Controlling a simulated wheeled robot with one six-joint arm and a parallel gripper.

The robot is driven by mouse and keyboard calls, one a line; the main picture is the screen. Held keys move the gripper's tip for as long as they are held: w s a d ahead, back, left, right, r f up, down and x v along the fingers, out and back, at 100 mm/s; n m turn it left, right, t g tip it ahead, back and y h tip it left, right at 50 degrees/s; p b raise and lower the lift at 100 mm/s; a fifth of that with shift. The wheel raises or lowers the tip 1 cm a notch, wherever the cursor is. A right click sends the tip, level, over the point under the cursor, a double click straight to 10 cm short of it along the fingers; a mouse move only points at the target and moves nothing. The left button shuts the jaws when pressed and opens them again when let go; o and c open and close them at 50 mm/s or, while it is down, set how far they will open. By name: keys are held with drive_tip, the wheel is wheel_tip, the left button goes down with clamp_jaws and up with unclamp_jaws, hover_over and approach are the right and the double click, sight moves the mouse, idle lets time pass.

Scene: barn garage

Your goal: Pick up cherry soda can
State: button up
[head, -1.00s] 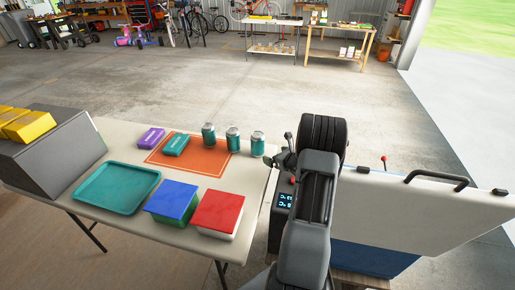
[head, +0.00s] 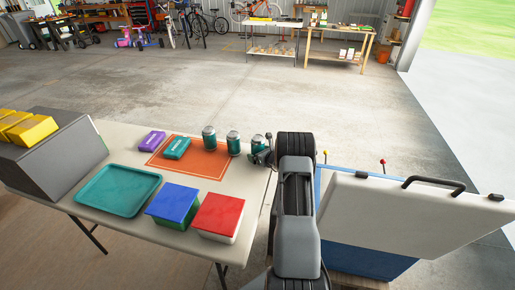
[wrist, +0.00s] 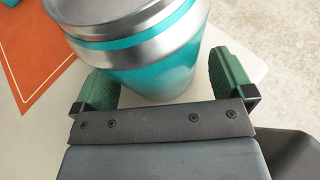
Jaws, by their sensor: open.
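Three teal-and-silver cans stand upright along the back right of the table: a left can (head: 209,138), a middle can (head: 233,143) and a right can (head: 258,142). Their labels are too small to read, so I cannot tell which is cherry soda. My gripper (head: 262,156) is at the right can and partly hides it. In the wrist view my gripper (wrist: 160,68) is open, its green fingers on either side of a can (wrist: 150,55). The can stands between the fingers, and I see no clear grip on it.
The cans stand by an orange mat (head: 215,168) on the table (head: 120,222). A purple box (head: 151,141), a teal box (head: 177,148), a teal tray (head: 100,207), a blue-lidded box (head: 173,200) and a red-lidded box (head: 218,212) share it. A cooler (head: 375,225) with its lid raised stands right.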

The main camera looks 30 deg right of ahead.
drive_tip(key=shift+w+f, duration=0.2)
drive_tip(key=shift+w, duration=0.15)
drive_tip(key=shift+r, duration=0.1)
drive_tip(key=c, duration=1.2)
